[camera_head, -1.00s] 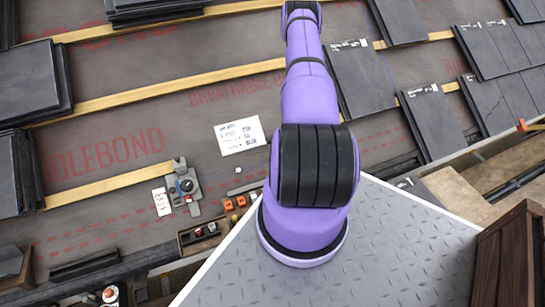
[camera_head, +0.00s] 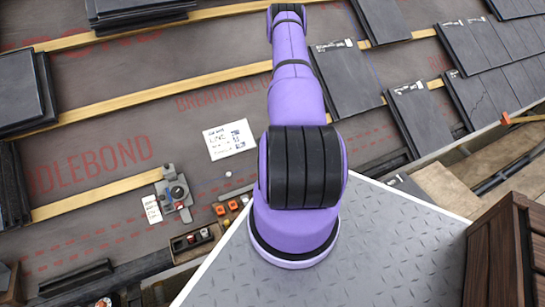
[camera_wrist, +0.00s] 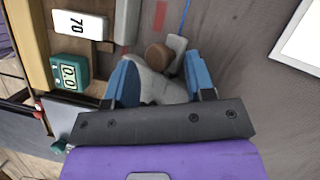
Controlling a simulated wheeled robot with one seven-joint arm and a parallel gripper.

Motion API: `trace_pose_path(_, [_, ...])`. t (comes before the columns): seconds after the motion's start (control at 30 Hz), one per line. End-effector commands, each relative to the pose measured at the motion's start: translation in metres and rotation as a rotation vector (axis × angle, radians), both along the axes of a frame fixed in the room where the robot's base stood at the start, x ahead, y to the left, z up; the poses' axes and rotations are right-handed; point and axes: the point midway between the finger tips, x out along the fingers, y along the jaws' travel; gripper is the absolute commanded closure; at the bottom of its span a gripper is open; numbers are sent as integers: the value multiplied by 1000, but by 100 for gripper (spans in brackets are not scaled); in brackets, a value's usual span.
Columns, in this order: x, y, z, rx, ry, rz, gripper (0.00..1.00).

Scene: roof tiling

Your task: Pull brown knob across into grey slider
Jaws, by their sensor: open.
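In the wrist view, my gripper (camera_wrist: 160,78) is open, its two blue fingers standing apart. A round brown knob (camera_wrist: 158,55) lies just beyond the gap between the fingertips. A light grey piece, which looks like the grey slider (camera_wrist: 177,46), sits right beside the knob on its right. A pale grey body (camera_wrist: 152,84) shows between the fingers below the knob; its lower part is hidden by the gripper mount. I cannot tell whether a finger touches anything. My gripper is out of the head view.
In the wrist view, a white block marked 70 (camera_wrist: 80,25) and a teal device with a display (camera_wrist: 69,72) lie left of my gripper by a wooden strip (camera_wrist: 30,45). Stacked dark tiles (camera_head: 25,92) show in the head view.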

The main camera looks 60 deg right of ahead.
Motion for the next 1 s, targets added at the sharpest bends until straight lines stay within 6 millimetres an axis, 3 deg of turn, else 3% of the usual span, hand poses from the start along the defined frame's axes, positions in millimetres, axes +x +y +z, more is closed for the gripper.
trace_pose_path(0.33, [0, -1, 9, 6, 0, 2, 50])
trace_pose_path(0.8, [-7, -32, 83, 4, 0, 0, 50])
trace_pose_path(1.0, [-9, -38, 98, 4, 1, 2, 50])
